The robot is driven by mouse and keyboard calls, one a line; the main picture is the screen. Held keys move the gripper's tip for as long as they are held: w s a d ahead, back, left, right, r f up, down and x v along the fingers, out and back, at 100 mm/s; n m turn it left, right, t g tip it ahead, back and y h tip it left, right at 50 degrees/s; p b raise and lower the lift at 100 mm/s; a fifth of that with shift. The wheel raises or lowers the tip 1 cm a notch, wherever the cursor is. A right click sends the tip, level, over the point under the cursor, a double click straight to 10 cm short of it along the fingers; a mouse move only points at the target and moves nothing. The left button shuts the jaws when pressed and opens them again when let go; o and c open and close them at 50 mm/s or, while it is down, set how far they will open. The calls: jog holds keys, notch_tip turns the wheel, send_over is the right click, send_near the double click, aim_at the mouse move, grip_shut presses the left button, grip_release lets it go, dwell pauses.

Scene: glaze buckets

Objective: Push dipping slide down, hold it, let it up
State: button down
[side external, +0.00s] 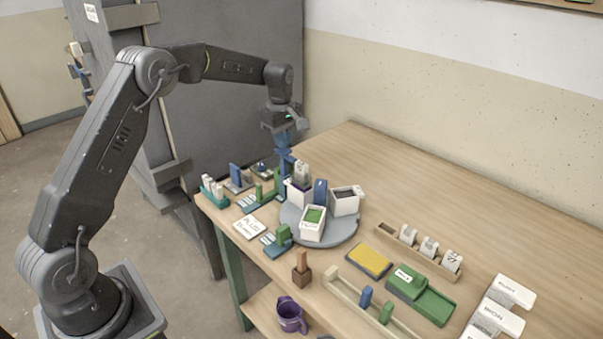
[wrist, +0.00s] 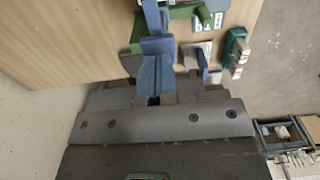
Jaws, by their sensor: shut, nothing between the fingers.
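My gripper (side external: 285,158) points down above the back left of the table, with its blue fingers together and nothing between them. Its tips are close behind a white bucket (side external: 297,192) on the grey turntable; I cannot tell whether they touch anything. In the wrist view the blue fingers (wrist: 157,50) reach toward a green bar (wrist: 186,12) and a blue piece. I cannot tell for certain which piece is the dipping slide. A white bucket with green glaze (side external: 313,222) and one with a dark inside (side external: 344,204) also stand on the turntable (side external: 325,237).
Small blue and green stands crowd the table's left corner, including a green one (side external: 283,234). A yellow pad (side external: 369,259), a green box (side external: 405,282) and a wooden rack (side external: 398,244) lie to the right. A purple mug (side external: 290,315) is at the lower front. The back right tabletop is clear.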

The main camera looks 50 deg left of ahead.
jog(key=shift+f, duration=3.25)
jog(key=shift+s, duration=0.1)
dwell(0.6)
jog(key=shift+r, duration=5.4)
